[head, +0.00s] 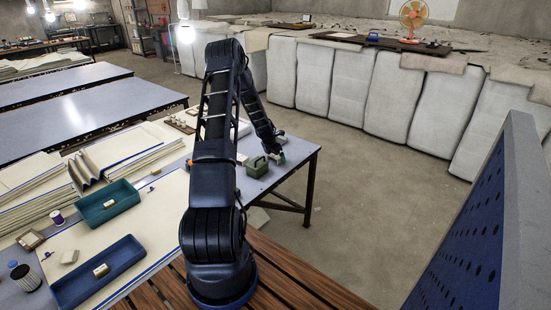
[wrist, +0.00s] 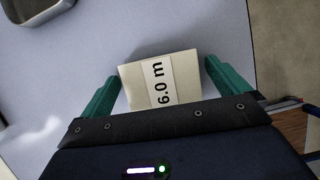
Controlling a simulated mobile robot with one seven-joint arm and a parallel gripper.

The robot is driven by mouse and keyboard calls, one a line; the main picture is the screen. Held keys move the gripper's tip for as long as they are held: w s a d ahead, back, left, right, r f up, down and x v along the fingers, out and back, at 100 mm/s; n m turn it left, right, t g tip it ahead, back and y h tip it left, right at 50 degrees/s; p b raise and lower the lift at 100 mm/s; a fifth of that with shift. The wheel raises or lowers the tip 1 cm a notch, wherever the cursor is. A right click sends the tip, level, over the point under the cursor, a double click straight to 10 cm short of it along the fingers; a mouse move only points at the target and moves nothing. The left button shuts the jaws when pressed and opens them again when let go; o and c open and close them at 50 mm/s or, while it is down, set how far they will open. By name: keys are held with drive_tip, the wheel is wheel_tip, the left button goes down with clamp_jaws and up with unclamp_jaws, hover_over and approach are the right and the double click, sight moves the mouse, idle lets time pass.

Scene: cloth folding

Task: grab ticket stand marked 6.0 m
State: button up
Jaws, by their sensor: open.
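The ticket stand (wrist: 137,87) marked "6.0 m" is a small cream block with a white label, seen in the wrist view on the pale table top. My gripper (wrist: 162,85) is open, with one green finger on each side of the stand. A gap shows between each finger and the stand, so they look apart. In the head view my gripper (head: 279,157) is small, over the table's right end. I cannot make out the stand there for certain.
A green box with a handle (head: 256,166) stands just left of my gripper. A teal tray (head: 107,215) and a blue tray (head: 72,293) lie further left on the table (head: 262,190). In the wrist view a metal tray (wrist: 62,10) shows at top left. The table edge is close on the right.

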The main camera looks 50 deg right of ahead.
drive_tip(key=c, duration=1)
